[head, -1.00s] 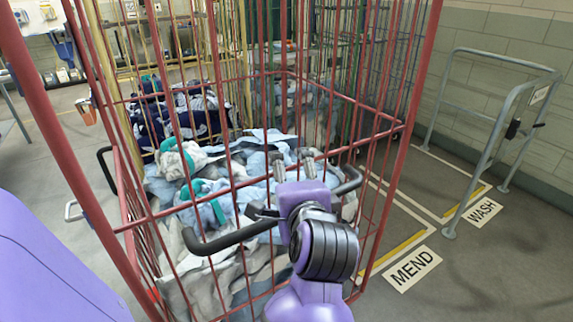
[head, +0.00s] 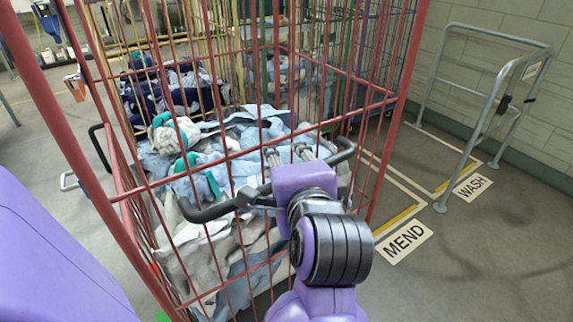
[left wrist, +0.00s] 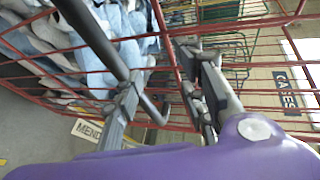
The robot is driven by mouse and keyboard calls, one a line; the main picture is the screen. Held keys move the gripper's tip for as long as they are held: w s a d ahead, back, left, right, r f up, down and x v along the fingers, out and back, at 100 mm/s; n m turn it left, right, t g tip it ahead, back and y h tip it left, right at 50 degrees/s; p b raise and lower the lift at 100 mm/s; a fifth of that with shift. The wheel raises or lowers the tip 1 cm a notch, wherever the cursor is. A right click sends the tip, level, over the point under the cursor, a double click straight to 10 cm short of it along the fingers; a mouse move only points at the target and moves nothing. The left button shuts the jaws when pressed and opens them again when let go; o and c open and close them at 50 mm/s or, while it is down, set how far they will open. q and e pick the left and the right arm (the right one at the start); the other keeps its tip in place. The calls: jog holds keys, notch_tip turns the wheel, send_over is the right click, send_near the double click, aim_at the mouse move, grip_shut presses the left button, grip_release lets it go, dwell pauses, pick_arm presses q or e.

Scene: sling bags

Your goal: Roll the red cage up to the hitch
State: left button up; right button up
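The red cage (head: 240,155) stands upright right in front of me, with blue, grey and white cloth inside. Its black handle (head: 212,209) runs across the near side and also shows in the left wrist view (left wrist: 95,38). My left gripper (head: 288,154) is at the handle's right part. In the left wrist view its fingers (left wrist: 160,95) are apart; the handle bar passes by the left finger, and no firm grip shows. My right gripper is not in view. A grey tubular rail (head: 480,110) with a small black fitting stands right; I cannot tell whether this is the hitch.
Floor signs MEND (head: 404,241) and WASH (head: 472,187) lie beside yellow and white bay lines right of the cage. A yellow cage (head: 125,45) and others stand close behind it. Floor is open at the lower right. A tiled wall bounds the right.

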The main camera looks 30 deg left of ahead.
pick_arm(q)
jog(key=shift+s+d+f+p, duration=0.1)
jog(key=shift+s+d+p, duration=0.65)
jog(key=shift+s+d, duration=0.25)
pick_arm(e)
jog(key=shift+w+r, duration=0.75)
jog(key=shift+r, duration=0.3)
